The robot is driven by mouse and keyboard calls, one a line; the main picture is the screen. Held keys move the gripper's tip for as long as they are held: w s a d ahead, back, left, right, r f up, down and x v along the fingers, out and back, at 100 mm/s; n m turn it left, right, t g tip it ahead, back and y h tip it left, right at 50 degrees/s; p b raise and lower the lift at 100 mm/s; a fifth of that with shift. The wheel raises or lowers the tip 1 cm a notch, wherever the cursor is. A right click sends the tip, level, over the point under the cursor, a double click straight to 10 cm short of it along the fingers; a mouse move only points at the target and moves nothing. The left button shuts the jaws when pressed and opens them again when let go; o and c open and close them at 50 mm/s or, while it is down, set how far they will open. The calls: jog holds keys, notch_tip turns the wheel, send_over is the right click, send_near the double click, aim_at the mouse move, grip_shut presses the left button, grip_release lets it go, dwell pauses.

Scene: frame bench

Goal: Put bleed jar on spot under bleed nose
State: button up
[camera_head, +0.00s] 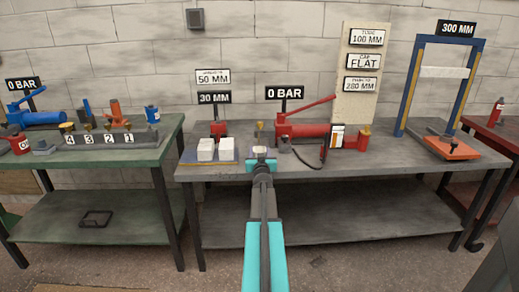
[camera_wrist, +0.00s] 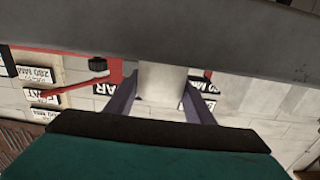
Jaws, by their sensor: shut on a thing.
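My gripper (camera_head: 262,160) is at the front edge of the grey middle bench (camera_head: 400,165), with its jaws shut on a small pale jar (camera_head: 261,151). In the wrist view, which looks upside down, the pale jar (camera_wrist: 162,82) sits between the two dark fingers (camera_wrist: 160,101). A red hand pump (camera_head: 303,130) under a "0 BAR" sign stands just behind and to the right of the gripper. A small brassy fitting (camera_head: 259,126) shows behind the jar; I cannot tell if it is the bleed nose. The spot under the nose cannot be made out.
A black gauge or hose part (camera_head: 312,155) and a red cylinder (camera_head: 356,138) are on the right. A blue press frame (camera_head: 408,85) stands further right. A green bench (camera_head: 130,150) is at left.

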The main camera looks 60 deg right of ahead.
aim_at(259, 148)
jog(key=shift+x, duration=1.95)
jog(key=shift+a+f+b, duration=0.1)
jog(key=shift+f+b, duration=0.2)
jog(key=shift+f, duration=0.15)
jog(key=o, duration=1.2)
jog(key=shift+c, duration=0.2)
jog(key=shift+v, duration=6.05)
jog(key=shift+s, duration=0.15)
